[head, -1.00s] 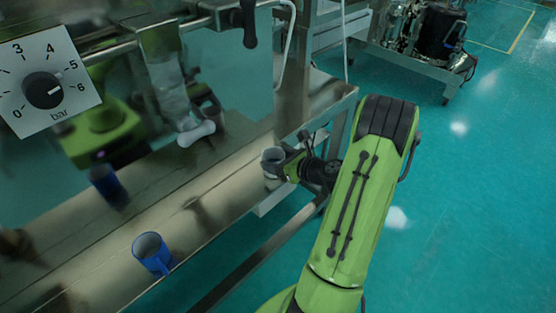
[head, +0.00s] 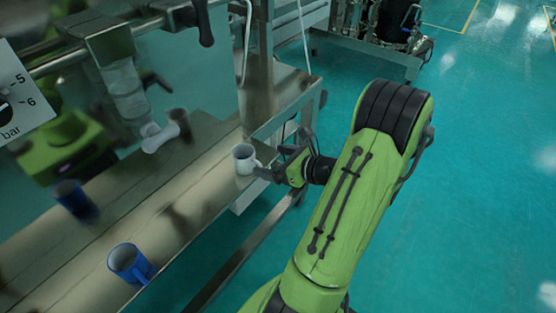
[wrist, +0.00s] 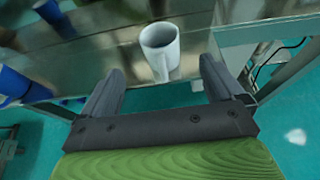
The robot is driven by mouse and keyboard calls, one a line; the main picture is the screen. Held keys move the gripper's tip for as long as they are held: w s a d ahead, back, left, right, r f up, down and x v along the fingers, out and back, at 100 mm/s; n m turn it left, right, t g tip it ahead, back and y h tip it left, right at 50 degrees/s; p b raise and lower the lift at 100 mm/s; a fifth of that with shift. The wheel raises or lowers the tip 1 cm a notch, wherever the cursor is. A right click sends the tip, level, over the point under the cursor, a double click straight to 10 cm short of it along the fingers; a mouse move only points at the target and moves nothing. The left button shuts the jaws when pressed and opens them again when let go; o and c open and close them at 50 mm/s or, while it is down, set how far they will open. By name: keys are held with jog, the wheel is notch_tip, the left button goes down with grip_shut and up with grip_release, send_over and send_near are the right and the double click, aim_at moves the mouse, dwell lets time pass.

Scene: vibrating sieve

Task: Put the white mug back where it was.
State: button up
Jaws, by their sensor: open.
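The white mug (head: 243,159) stands upright on the metal ledge (head: 190,205), near the ledge's right end in the head view. Its handle points toward my gripper. In the wrist view the white mug (wrist: 160,46) is beyond the fingertips, roughly centred between them, with clear space around it. My gripper (head: 276,163) is open and empty, just to the right of the mug. In the wrist view both fingers of my gripper (wrist: 160,75) are spread apart.
A blue mug (head: 131,262) stands on the same ledge nearer the front. The shiny machine panel behind the ledge shows reflections of the mugs and arm. A dial (head: 15,100) is at the upper left. Open teal floor (head: 480,190) lies to the right.

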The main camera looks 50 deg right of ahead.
jog(key=w+a+r+n+g+y, duration=0.15)
jog(key=a+n+g, duration=0.25)
jog(key=a+n, duration=0.5)
jog(key=w+a+r+n+g+y, duration=0.1)
jog(key=a+r+n+g+y, duration=0.15)
jog(key=a+n, duration=0.75)
jog(key=s+a+r+n+h, duration=0.2)
jog(key=s+a+r+n, duration=0.1)
jog(key=s+n, duration=0.3)
jog(key=s+a+r+n+g+h, duration=0.1)
jog(key=s+a+r+n, duration=0.3)
jog(key=n, duration=0.6)
jog(key=shift+s+a+r+n+h, duration=0.15)
jog(key=shift+s+a+n+h, duration=0.15)
jog(key=shift+s+h, duration=0.55)
jog(key=shift+s+g, duration=0.1)
jog(key=shift+g, duration=0.15)
jog(key=shift+c, duration=0.2)
